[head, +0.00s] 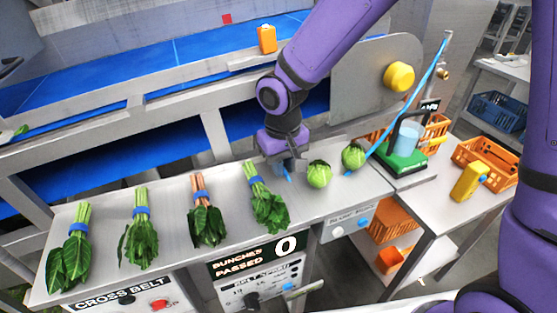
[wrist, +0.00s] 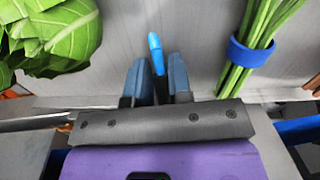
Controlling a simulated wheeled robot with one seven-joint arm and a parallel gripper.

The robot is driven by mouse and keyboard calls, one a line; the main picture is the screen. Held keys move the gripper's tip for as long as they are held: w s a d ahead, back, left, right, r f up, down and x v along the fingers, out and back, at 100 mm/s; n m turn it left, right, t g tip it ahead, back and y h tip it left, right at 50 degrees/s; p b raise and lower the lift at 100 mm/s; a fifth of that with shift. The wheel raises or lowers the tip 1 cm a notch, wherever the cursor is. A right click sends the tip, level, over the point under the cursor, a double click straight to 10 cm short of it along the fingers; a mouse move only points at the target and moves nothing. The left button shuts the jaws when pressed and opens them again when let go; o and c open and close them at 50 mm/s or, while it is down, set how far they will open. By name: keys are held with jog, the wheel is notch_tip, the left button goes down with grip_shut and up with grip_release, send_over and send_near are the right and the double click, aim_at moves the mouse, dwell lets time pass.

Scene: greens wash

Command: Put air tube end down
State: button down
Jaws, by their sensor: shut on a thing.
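My gripper (head: 287,167) is low over the steel ledge, between the nearest bunch of greens and a round cabbage. Its two blue-grey fingers (wrist: 158,82) are shut on the blue air tube end (wrist: 155,50), whose tip sticks out past them in the wrist view. A bit of blue shows just below the fingers in the head view. A blue tube (head: 408,104) slopes from a post at the right down to the ledge beside the second cabbage. I cannot tell how it joins the held end.
Several banded bunches of greens (head: 265,205) lie along the ledge (head: 170,203) to the left. Two cabbages (head: 319,174) (head: 353,156) sit close on the right. An orange box (head: 267,39) sits behind.

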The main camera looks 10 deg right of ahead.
notch_tip(320, 180, up, 10)
dwell(0.6)
